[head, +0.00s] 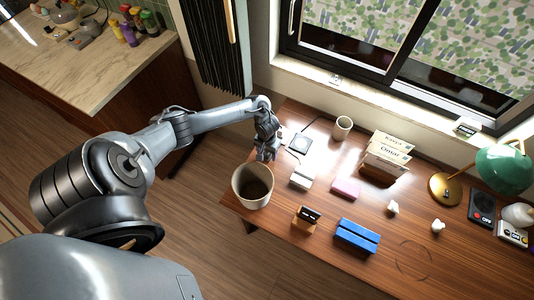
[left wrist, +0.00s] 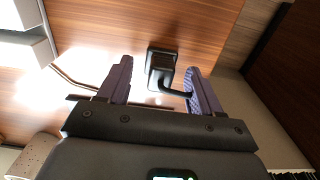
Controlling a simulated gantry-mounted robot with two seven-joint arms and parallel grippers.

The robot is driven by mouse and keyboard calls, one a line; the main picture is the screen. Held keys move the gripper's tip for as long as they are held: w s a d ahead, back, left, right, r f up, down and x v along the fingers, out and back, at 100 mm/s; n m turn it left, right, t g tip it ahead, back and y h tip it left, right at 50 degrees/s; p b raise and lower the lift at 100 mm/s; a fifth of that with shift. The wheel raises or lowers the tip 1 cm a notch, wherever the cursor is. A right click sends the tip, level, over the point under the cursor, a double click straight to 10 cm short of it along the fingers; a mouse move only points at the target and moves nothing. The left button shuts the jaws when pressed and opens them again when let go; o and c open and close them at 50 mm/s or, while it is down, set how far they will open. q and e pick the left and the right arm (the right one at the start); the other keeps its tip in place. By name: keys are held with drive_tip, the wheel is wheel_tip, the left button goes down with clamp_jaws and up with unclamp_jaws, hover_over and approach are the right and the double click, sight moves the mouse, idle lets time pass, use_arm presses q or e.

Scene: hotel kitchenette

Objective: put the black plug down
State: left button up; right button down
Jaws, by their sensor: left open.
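The black plug (left wrist: 161,60) shows in the left wrist view between the two purple fingers of my left gripper (left wrist: 160,85), with a gap on each side. Its black cable (left wrist: 178,92) bends off toward the right finger. The plug appears to be at the wooden table top; I cannot tell its exact height. In the head view my left gripper (head: 266,153) hangs at the table's left edge, and I cannot make out the plug there. The left gripper is open. My right gripper is in neither view.
A white bin (head: 252,186) stands just below the left gripper in the head view. The table's front right (head: 450,265) is mostly clear.

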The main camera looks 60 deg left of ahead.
use_arm(q)
wheel_tip(320, 180, up, 11)
drive_tip(key=p, duration=0.4)
drive_tip(key=d+m+t, duration=0.4)
drive_tip(key=d+m, duration=0.3)
drive_tip(key=d, duration=1.2)
drive_tip(key=s+d+r+m, duration=0.1)
drive_tip(key=s+d+r, duration=0.4)
drive_tip(key=s+r, duration=0.7)
drive_tip(key=shift+s+d+m, duration=0.2)
drive_tip(key=shift+d+m, duration=0.2)
